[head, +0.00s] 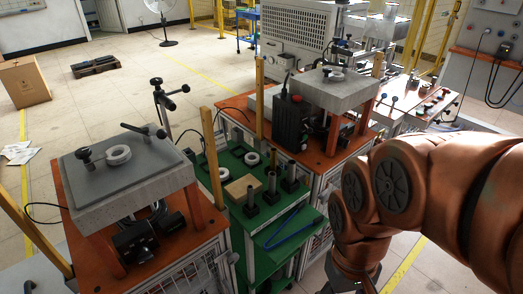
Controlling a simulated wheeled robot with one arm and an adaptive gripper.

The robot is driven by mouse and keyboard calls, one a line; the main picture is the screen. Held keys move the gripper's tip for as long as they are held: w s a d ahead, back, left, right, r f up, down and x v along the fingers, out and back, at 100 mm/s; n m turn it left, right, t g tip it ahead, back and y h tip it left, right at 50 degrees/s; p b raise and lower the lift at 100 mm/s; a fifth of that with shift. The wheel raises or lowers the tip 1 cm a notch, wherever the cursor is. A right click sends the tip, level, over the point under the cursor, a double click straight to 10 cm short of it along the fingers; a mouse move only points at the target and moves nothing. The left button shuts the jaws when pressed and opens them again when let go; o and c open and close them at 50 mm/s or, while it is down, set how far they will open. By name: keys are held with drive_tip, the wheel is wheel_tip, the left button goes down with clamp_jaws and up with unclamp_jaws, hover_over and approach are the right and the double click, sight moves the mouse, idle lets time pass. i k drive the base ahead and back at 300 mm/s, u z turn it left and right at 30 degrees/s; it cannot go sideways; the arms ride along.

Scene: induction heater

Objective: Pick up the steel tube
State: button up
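Several dark upright tubes stand on a green-topped bench between two heater stations. One tube (250,197) is at the left, one (271,185) in the middle and one (290,178) at the right, each on a dark foot. I cannot tell from their look which is the steel tube. My copper-coloured arm fills the right side and bends down to the bottom edge, to the right of the bench. My gripper's fingers are not visible; the lower end of the arm is cut off by the picture edge.
The green bench (275,237) also holds a tan block (239,188), pale rings and a blue tool (289,227). Heater stations with grey slabs stand left (130,180) and right (335,92). Yellow posts (212,155) rise beside the bench. Open floor lies behind at left.

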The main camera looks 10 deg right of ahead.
sight(272, 175)
drive_tip(key=u, duration=1.65)
drive_tip(key=k, duration=0.9)
drive_tip(key=z, duration=1.15)
drive_tip(key=i, duration=0.5)
drive_tip(key=u, duration=0.05)
